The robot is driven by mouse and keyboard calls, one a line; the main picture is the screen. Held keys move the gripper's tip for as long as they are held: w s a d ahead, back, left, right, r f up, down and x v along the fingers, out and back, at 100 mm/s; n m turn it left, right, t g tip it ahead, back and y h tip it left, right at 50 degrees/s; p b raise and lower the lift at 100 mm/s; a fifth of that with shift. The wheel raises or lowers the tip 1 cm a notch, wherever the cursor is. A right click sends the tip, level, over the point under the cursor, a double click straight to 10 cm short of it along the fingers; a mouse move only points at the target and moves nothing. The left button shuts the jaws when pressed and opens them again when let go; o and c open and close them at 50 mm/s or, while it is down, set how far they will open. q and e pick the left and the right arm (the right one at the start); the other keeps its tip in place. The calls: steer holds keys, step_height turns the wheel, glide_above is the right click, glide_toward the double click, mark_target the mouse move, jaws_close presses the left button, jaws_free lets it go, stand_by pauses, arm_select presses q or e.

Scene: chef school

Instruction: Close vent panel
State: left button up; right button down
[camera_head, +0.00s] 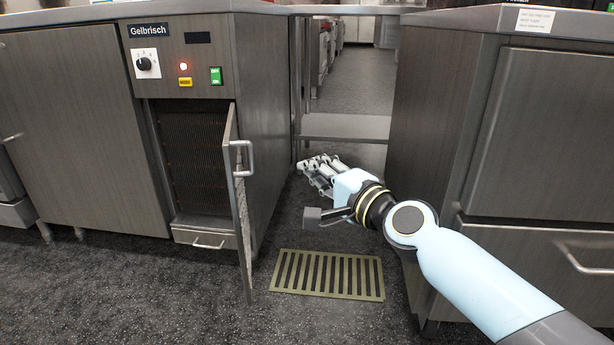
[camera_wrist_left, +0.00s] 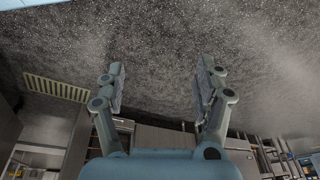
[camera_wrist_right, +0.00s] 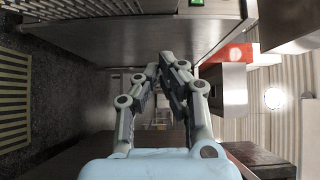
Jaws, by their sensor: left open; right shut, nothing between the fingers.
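The vent panel (camera_head: 240,205) is a narrow hinged door with a metal handle (camera_head: 243,158). In the head view it stands swung out from the cabinet marked Gelbrisch, seen nearly edge-on. The dark opening (camera_head: 195,155) with its grille shows to its left. My right gripper (camera_head: 308,163) is shut and empty. It is to the right of the panel, beside the cabinet's side wall, apart from the handle. The right wrist view shows its fingers (camera_wrist_right: 172,75) close together. My left gripper (camera_wrist_left: 160,85) is open and empty over the dark floor in the left wrist view; the head view does not show it.
A steel cabinet with drawers (camera_head: 540,140) stands at the right, close to my right arm. A low shelf (camera_head: 345,127) spans the gap between the cabinets. The floor at the front left is clear.

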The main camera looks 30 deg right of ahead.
steer(key=w+a, duration=0.5)
steer(key=w, duration=0.2)
steer(key=shift+w, duration=0.3)
steer(key=shift+a+f, duration=0.1)
